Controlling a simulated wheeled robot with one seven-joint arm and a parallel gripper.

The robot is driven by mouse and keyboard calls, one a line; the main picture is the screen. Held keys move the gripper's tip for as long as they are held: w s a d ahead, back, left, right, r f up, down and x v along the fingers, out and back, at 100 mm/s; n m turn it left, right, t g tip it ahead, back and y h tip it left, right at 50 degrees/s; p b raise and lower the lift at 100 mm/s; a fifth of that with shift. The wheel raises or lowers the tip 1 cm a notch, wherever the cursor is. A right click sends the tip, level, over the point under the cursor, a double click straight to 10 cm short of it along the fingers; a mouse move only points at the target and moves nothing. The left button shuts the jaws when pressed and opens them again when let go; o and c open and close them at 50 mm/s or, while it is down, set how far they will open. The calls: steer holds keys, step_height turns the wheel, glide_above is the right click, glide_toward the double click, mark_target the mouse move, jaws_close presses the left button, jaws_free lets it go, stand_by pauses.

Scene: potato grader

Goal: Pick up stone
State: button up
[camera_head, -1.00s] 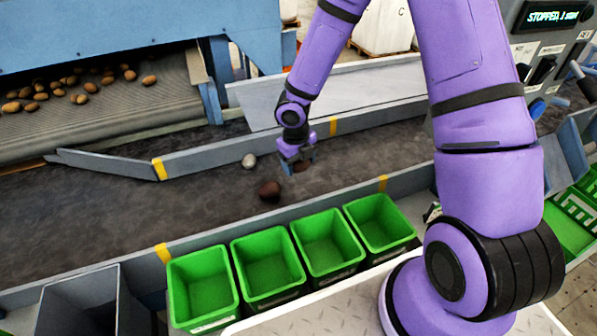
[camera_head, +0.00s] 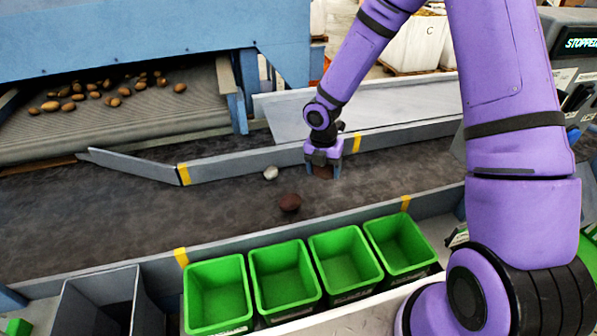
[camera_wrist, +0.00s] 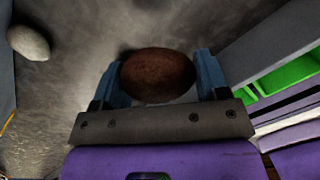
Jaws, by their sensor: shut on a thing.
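My gripper (camera_head: 323,173) is low over the dark belt, pointing down, and its blue fingers are shut on a brown oval lump (camera_wrist: 158,75). The lump has a speckled, reddish-brown surface and sits crosswise between the fingertips. I cannot tell whether it is a stone or a potato, or whether it touches the belt. A smooth pale grey stone (camera_head: 270,173) lies loose on the belt, left of my gripper near the far rail; it also shows at the left of the wrist view (camera_wrist: 28,42). A dark reddish-brown lump (camera_head: 290,202) lies on the belt, nearer and left of my gripper.
Several green bins (camera_head: 218,262) stand in a row along the near side, behind the near rail (camera_head: 330,222). A grey chute (camera_head: 95,292) is at the lower left. The far rail (camera_head: 240,163) has yellow marks. Potatoes lie on the upper conveyor (camera_head: 150,118). The belt's left part is clear.

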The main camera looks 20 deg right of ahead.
steer(key=m, duration=0.5)
steer(key=w+d+f+m, duration=0.1)
steer(key=m, duration=0.1)
steer(key=shift+d+y, duration=0.1)
steer(key=shift+y, duration=0.2)
steer(key=m, duration=0.2)
steer(key=w+m, duration=0.1)
steer(key=m, duration=0.2)
steer(key=d+f+m, duration=0.1)
steer(key=m, duration=0.1)
steer(key=shift+w+d+m+y, duration=0.1)
steer(key=shift+w+m+y, duration=0.05)
steer(key=shift+m+y, duration=0.2)
steer(key=m, duration=0.2)
steer(key=w+d+m, duration=0.1)
steer(key=m, duration=0.1)
steer(key=f+m, duration=0.1)
steer(key=m, duration=0.2)
steer(key=shift+w+d, duration=0.15)
steer(key=m, duration=0.2)
steer(key=d+m, duration=0.1)
steer(key=m, duration=0.1)
steer(key=w+m, duration=0.1)
steer(key=m, duration=0.1)
steer(key=shift+w+d+f+m+t+y, duration=0.1)
steer(key=shift+d+f+m+t+y, duration=0.05)
steer(key=shift+f+m+t+y, duration=0.2)
